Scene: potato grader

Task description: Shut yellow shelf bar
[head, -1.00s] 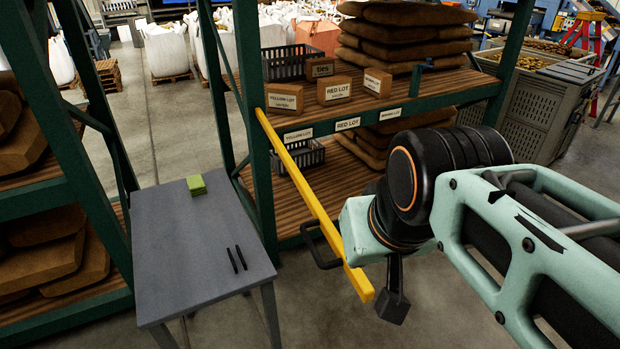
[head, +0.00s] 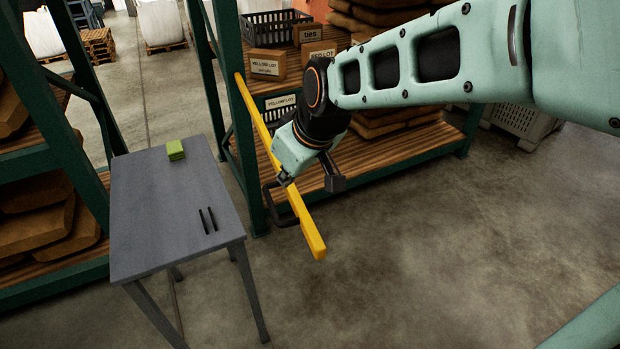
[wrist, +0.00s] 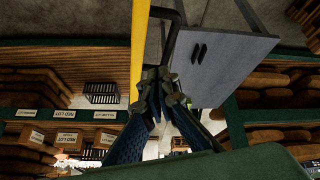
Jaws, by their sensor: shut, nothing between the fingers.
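The yellow shelf bar (head: 311,232) extends from the green post at the shelf's left side out over the floor, standing open at an angle to the shelf front. A black loop handle (head: 268,200) sits on its left side, towards the free end. In the wrist view the yellow bar (wrist: 138,45) runs upright left of centre, with the handle (wrist: 181,22) to its right. My gripper (wrist: 163,85) is shut and empty, its fingertips close beside the bar, below the handle in the picture. I cannot tell whether they touch.
A grey table (head: 150,215) with a green block (head: 175,150) and two dark strips stands left of the bar. The shelf (head: 395,145) holds labelled boxes, a crate and sacks. The floor right of the bar is clear.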

